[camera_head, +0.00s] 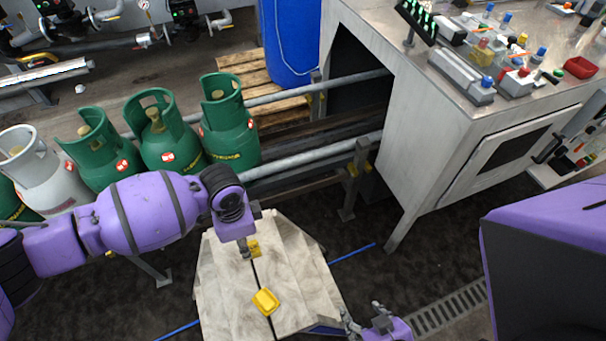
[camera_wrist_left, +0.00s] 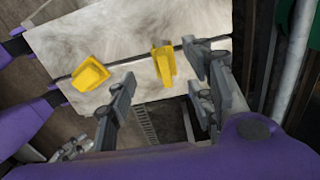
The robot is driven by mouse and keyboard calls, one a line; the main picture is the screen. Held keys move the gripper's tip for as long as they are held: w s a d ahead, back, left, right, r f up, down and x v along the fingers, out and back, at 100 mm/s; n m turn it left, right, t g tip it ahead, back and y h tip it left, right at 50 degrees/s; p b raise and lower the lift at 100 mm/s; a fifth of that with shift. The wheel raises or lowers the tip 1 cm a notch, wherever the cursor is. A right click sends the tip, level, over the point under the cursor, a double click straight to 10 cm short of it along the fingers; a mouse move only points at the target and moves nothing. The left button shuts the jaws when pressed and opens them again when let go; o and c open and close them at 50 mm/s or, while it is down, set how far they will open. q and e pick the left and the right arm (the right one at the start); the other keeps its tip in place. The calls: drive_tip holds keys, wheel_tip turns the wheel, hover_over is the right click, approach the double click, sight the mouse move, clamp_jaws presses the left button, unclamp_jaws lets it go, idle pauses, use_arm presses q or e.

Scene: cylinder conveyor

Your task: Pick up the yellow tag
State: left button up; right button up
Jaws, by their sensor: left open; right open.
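Two yellow tags are on a pale, scuffed board on my front. One yellow tag (camera_head: 265,301) lies near the board's middle and shows at the left in the left wrist view (camera_wrist_left: 90,75). The other yellow tag (camera_head: 254,249) is farther back, beside my left gripper (camera_head: 247,247). In the left wrist view that second tag (camera_wrist_left: 164,66) appears between the spread fingers of my left gripper (camera_wrist_left: 160,72); I cannot tell whether they touch it. My right gripper (camera_head: 362,316) is open and empty at the board's front right corner.
The board (camera_head: 218,290) has a dark seam along it. Green gas cylinders (camera_head: 170,145) and a grey one (camera_head: 45,175) stand on the railed conveyor behind. A metal control cabinet (camera_head: 420,140) stands at the right. A blue barrel (camera_head: 290,40) is at the back.

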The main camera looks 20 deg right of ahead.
use_arm(q)
drive_tip(key=f, duration=0.6)
drive_tip(key=shift+w+d, duration=0.25)
drive_tip(key=shift+d, duration=0.15)
drive_tip(key=c, duration=1.1)
